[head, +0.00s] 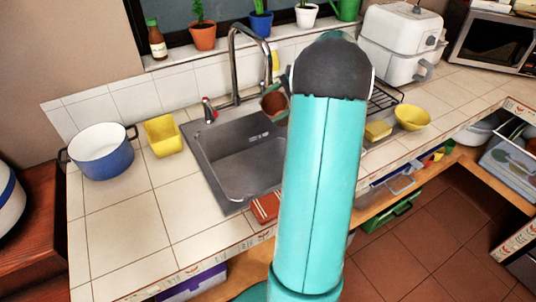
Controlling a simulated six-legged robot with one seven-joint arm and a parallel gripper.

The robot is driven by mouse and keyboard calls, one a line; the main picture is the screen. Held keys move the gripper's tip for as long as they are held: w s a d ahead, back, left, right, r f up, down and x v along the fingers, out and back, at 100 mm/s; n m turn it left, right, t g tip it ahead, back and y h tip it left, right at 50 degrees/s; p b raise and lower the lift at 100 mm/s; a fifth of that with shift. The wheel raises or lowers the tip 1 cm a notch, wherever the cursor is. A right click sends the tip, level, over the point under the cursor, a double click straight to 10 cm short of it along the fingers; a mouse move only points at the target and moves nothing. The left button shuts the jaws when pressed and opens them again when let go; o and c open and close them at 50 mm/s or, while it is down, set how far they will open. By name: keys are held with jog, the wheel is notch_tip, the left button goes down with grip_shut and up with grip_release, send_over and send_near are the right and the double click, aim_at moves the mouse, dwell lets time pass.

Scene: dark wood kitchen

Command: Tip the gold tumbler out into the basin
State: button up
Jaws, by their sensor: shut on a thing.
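The tumbler (274,103) shows just left of my arm, over the back right part of the basin. Its round mouth faces towards the camera, so it looks tilted; the inside looks reddish brown, and I cannot tell whether that is its contents. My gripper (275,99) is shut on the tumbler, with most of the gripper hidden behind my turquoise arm. The grey metal basin (240,178) is set into the tiled counter below, and its visible floor looks empty. Its right side is hidden by my arm.
A curved tap (235,60) stands behind the basin, close to the tumbler, with a red-topped handle (208,108). A yellow container (162,136) and a blue pot (102,150) stand left. A wire rack (383,98), yellow sponge (378,130) and yellow bowl (411,117) are right.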

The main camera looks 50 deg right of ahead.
aim_at(278, 93)
jog(key=shift+w+d+r+m+y, duration=0.2)
jog(key=shift+d+r+y, duration=0.1)
jog(key=shift+d+r, duration=0.25)
jog(key=shift+w+d+r+m+y, duration=0.2)
jog(key=shift+d+r+y, duration=0.1)
jog(key=shift+r, duration=0.3)
jog(key=shift+w+d+f+m+g+y, duration=0.2)
jog(key=shift+d+y, duration=0.1)
jog(key=shift+d, duration=0.1)
jog(key=shift+w+d+f+m+g+y, duration=0.1)
jog(key=shift+w+d+m+g+y, duration=0.1)
jog(key=shift+d+y, duration=0.15)
jog(key=shift+w+d+r+m+y, duration=0.3)
jog(key=shift+d+r+m+y, duration=0.1)
jog(key=shift+d+y, duration=0.25)
jog(key=shift+w+d+r+m+y, duration=0.25)
jog(key=shift+d+m+y, duration=0.15)
jog(key=shift+d+y, duration=0.25)
jog(key=shift+w+d+r, duration=0.1)
jog(key=shift+d+r, duration=0.05)
jog(key=shift+g, duration=0.3)
